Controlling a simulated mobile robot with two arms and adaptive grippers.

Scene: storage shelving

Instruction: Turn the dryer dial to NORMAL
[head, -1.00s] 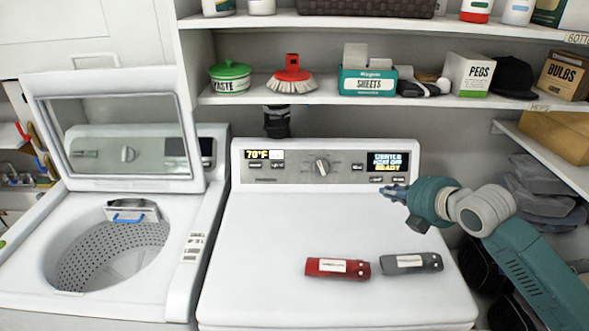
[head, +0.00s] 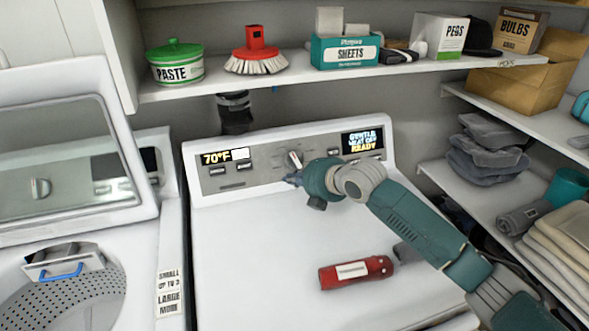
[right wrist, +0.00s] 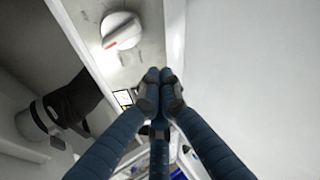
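The dryer dial (head: 295,160) is a round knob in the middle of the dryer's control panel; my fingers cover part of its surroundings. In the right wrist view the white dial (right wrist: 122,30) bears a red mark at its lower left edge. My right gripper (head: 291,180) is just in front of and below the dial. In the right wrist view its blue fingers (right wrist: 160,78) have their tips together, empty, with a visible gap to the dial. My left gripper is out of view.
A red cylinder (head: 355,273) lies on the dryer top (head: 245,265); a grey one is mostly hidden behind my right arm. The open washer (head: 70,265) stands at left. A shelf (head: 200,93) with several goods runs above. Side shelves (head: 505,170) hold folded cloths.

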